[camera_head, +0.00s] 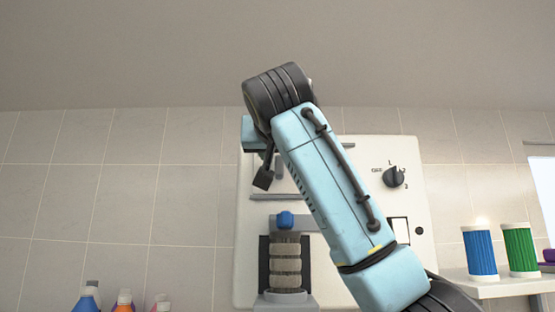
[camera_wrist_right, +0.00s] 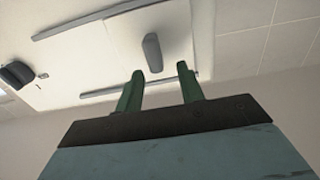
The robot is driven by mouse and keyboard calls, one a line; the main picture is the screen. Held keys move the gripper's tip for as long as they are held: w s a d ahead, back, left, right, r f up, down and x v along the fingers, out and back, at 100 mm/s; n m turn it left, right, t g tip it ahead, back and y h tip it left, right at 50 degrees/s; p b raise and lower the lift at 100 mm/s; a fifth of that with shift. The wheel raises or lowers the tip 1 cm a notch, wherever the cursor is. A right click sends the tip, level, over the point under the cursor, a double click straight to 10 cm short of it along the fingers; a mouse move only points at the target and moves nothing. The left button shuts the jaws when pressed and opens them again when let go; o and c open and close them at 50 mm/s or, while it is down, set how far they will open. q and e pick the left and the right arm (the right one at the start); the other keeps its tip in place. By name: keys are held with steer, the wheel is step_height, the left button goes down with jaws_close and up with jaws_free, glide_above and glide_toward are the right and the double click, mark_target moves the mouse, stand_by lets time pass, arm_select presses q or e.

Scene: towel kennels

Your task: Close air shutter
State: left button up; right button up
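The air shutter (camera_wrist_right: 130,36) is a flat white plate between two grey rails on a white wall unit (camera_head: 410,155), with a grey bar handle (camera_wrist_right: 152,52) standing out from it. My right gripper (camera_wrist_right: 160,72) shows two dark green fingers, apart and empty. Its fingertips point toward the handle, which appears between and beyond them; I see no clear contact. In the head view my right arm crosses the unit and hides most of the shutter, and a dark piece of the right gripper (camera_head: 263,180) hangs near the lower rail. My left gripper is out of view.
The unit carries a black dial (camera_head: 394,177), a white switch (camera_head: 398,230) and a blue knob (camera_head: 285,220) above rolled towels (camera_head: 286,265). Blue (camera_head: 480,252) and green (camera_head: 520,250) containers stand on a right shelf. Bottles (camera_head: 124,302) stand at lower left.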

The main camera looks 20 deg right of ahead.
steer(key=b+v, duration=0.3)
steer(key=v, duration=0.8)
steer(key=shift+s, duration=0.15)
